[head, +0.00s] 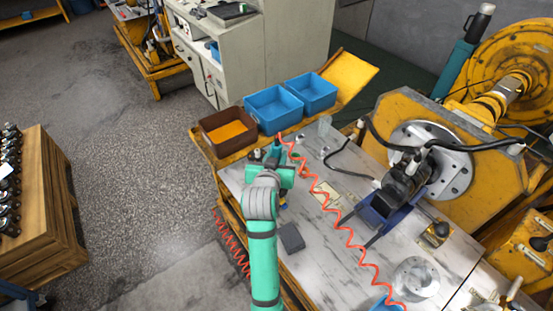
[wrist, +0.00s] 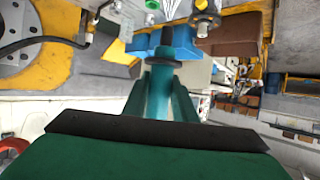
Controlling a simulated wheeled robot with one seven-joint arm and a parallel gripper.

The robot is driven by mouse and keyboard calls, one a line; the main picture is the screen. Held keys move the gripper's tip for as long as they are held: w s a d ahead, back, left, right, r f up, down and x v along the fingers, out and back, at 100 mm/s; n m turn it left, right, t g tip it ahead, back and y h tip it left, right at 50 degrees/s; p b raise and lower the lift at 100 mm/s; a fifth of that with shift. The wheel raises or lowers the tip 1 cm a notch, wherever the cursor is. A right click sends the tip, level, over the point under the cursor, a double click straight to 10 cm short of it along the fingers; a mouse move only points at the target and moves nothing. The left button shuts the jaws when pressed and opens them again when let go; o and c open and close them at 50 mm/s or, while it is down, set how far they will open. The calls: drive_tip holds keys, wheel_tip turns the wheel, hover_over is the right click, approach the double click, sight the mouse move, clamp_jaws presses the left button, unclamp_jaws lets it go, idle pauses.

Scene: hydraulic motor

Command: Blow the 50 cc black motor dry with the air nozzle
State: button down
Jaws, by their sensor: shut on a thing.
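My gripper (head: 278,160) is above the left part of the workbench, near its back edge, shut on what looks like the air nozzle (head: 277,146). In the wrist view the nozzle (wrist: 160,65) is a teal body with a dark end, between my fingers. A red coiled hose (head: 322,190) runs close by it and down to the right across the bench. A black motor (head: 408,178) sits in a blue holder (head: 378,210) at the right of the bench, well apart from my gripper. Its size marking is not readable. My arm hides part of the bench.
Two blue bins (head: 272,118) and a brown bin (head: 207,141) stand behind the bench. A yellow machine with a round flange (head: 445,150) and black hoses is at the right. A dark grey block (head: 291,238) lies near my arm. Several dark parts stand on a wooden crate (head: 45,225) at left.

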sight(276, 144)
drive_tip(key=shift+r, duration=2.85)
